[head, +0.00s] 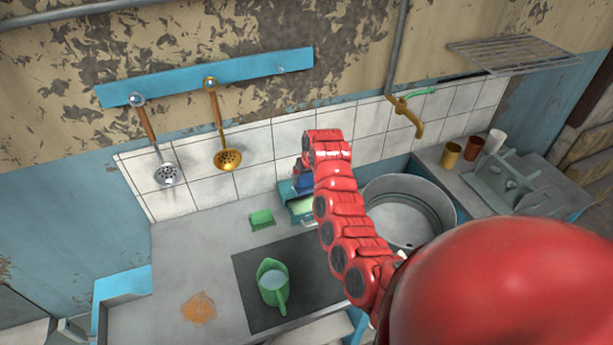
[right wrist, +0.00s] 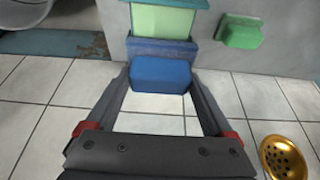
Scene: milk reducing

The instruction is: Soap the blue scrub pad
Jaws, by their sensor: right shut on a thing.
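The blue scrub pad (right wrist: 161,75) is between the fingertips of my right gripper (right wrist: 160,82) in the right wrist view. The gripper is shut on it. In the head view the pad (head: 304,182) shows as a small blue patch below my right gripper (head: 302,166), which is mostly hidden by my red arm. The pad is at the back end of a teal soap holder (head: 284,188) with light green soap (head: 301,205); the soap also shows in the right wrist view (right wrist: 162,20). I cannot tell whether pad and soap touch. My left gripper is not in view.
A green sponge (head: 261,218) lies left of the soap holder. A green jug (head: 272,283) stands on the dark mat (head: 245,295) in front. A large metal pot (head: 447,211) is at right, under the brass tap (head: 408,113). The tiled wall (head: 251,150) is close behind.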

